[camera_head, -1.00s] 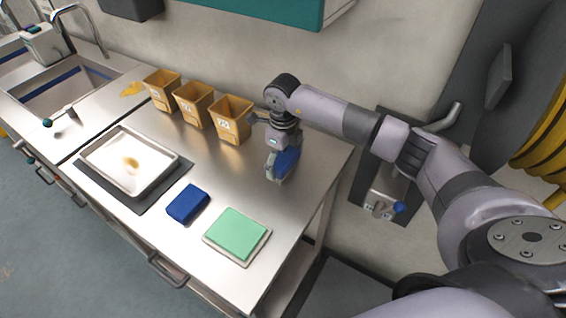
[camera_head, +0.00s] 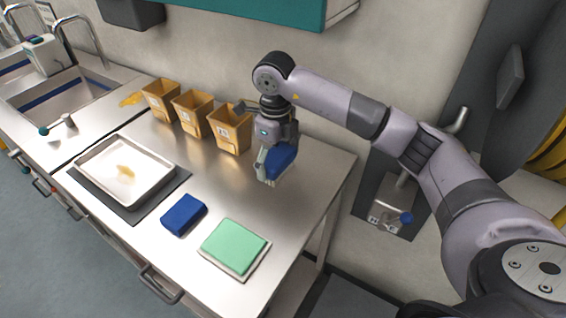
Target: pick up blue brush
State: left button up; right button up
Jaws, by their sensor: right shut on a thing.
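The blue brush (camera_head: 281,161) is in my right gripper (camera_head: 268,152), to the right of the yellow bins. The gripper is shut on it, and pale bristles show at its lower end. It appears held above the steel table, but I cannot tell the gap exactly. Part of the brush is hidden by the gripper's fingers. My left gripper is not in view.
Several items share the steel table (camera_head: 215,180): a tray (camera_head: 163,183) with a yellowish stain on a dark mat (camera_head: 130,213), a blue sponge-like block (camera_head: 184,215), a green pad (camera_head: 234,245) and three yellow bins (camera_head: 233,133). A sink (camera_head: 62,98) lies left.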

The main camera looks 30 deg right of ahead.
jog(key=s+a+b, duration=0.1)
jog(key=s+a, duration=0.1)
jog(key=a, duration=0.2)
jog(key=s+a+b, duration=0.1)
jog(key=s+a, duration=0.2)
jog(key=a, duration=0.2)
jog(key=s+a+b, duration=0.2)
jog(key=s+a, duration=0.1)
jog(key=a, duration=0.2)
jog(key=shift+s+a+r, duration=0.1)
jog(key=shift+s+a, duration=0.05)
jog(key=shift+a, duration=0.05)
